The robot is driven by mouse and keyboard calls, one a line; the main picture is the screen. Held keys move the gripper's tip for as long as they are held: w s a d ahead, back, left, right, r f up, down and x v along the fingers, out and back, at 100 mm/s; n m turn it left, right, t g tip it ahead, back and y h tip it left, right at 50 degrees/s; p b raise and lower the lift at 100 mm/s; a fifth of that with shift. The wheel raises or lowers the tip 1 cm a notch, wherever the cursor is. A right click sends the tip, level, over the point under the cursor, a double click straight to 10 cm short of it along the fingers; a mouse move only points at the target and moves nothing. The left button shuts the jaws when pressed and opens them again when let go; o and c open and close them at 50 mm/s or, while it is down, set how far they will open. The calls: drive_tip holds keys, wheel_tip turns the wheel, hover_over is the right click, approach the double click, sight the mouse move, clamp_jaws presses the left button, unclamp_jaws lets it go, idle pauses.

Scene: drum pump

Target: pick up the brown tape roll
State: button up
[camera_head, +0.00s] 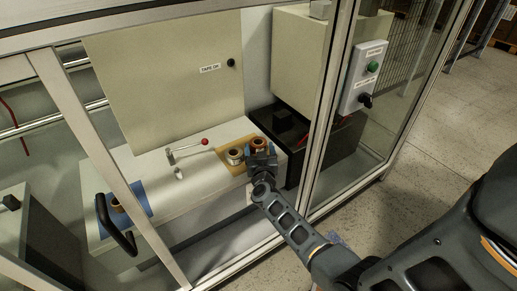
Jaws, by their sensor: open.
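A brown ring-shaped roll (259,142), which looks like the brown tape roll, sits on a tan board (228,143) on the white bench. My gripper (262,156) is right at its near side and hides its lower part. I cannot tell whether the fingers touch the roll or stand around it. The gripper is open. A pale roll with a brown rim (235,156) stands just left of it on the same board. Another small brown piece (117,205) sits on a blue pad (134,200) at the left.
My arm reaches in through an opening in the framed glass enclosure, past an upright post (326,110). A red-knobbed lever (187,147) stands left of the rolls. A black box (290,122) is close on the right. A black handle (113,225) is at front left.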

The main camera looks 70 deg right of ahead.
drive_tip(key=shift+x, duration=0.8)
drive_tip(key=shift+c, duration=0.2)
